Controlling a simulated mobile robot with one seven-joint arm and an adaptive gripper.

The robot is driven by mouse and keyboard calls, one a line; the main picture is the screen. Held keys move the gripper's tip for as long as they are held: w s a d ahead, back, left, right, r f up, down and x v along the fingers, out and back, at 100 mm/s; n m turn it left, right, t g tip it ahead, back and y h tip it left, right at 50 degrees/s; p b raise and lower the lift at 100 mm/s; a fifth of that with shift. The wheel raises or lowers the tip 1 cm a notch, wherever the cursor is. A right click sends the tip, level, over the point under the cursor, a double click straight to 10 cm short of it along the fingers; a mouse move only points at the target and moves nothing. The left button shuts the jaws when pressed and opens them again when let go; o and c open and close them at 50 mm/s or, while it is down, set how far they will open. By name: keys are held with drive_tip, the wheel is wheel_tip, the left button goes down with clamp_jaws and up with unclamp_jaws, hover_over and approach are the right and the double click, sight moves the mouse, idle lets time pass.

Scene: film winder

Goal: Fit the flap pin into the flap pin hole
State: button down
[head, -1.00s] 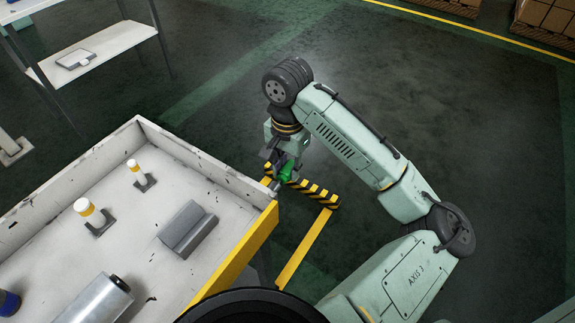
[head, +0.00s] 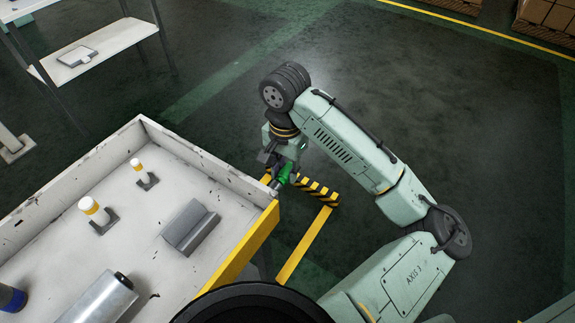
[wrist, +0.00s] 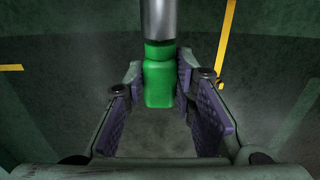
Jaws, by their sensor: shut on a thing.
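The flap pin has a green block-shaped handle (wrist: 160,80) and a grey metal shaft (wrist: 158,18), which runs out of the top of the wrist view. My gripper (head: 284,166) is shut on the green handle; its purple-padded fingers (wrist: 160,88) lie on both sides of it. In the head view the green handle (head: 286,174) is just outside the right corner of the white tray-like table (head: 203,162), by its yellow edge. The shaft's far end and the flap pin hole cannot be made out.
On the table are two yellow-and-white posts (head: 90,206) (head: 136,165), a grey angled block (head: 189,228) and a silver roll (head: 99,300).

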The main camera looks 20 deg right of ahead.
drive_tip(key=c, duration=1.2)
unclamp_jaws()
drive_tip(key=shift+a, duration=0.1)
drive_tip(key=shift+c, duration=0.2)
drive_tip(key=shift+r, duration=0.15)
wheel_tip(320, 180, up, 12)
